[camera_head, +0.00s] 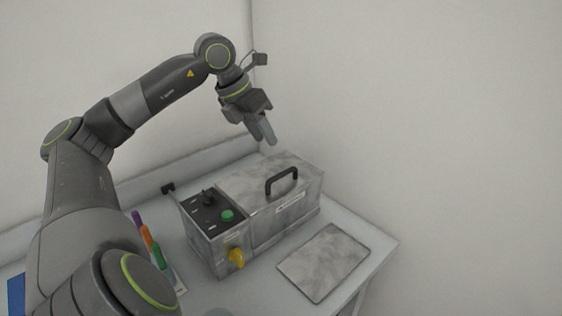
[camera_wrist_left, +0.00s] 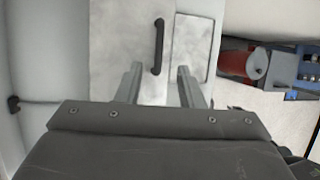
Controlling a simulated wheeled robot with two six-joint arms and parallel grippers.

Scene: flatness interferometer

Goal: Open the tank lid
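The tank (camera_head: 262,205) is a grey mottled metal box on the table, with its lid (camera_head: 250,180) lying flat and closed. A black arched handle (camera_head: 282,180) stands on the lid; it also shows upright in the wrist view (camera_wrist_left: 158,47). My left gripper (camera_head: 268,137) hangs above the far part of the lid, apart from the handle. In the wrist view its two fingers (camera_wrist_left: 161,72) are spread with nothing between them, and the handle appears just beyond the gap. My right gripper is not in view.
A flat grey plate (camera_head: 323,262) lies right of the tank. Coloured pens (camera_head: 147,236) stand at left. Walls (camera_head: 430,110) rise behind.

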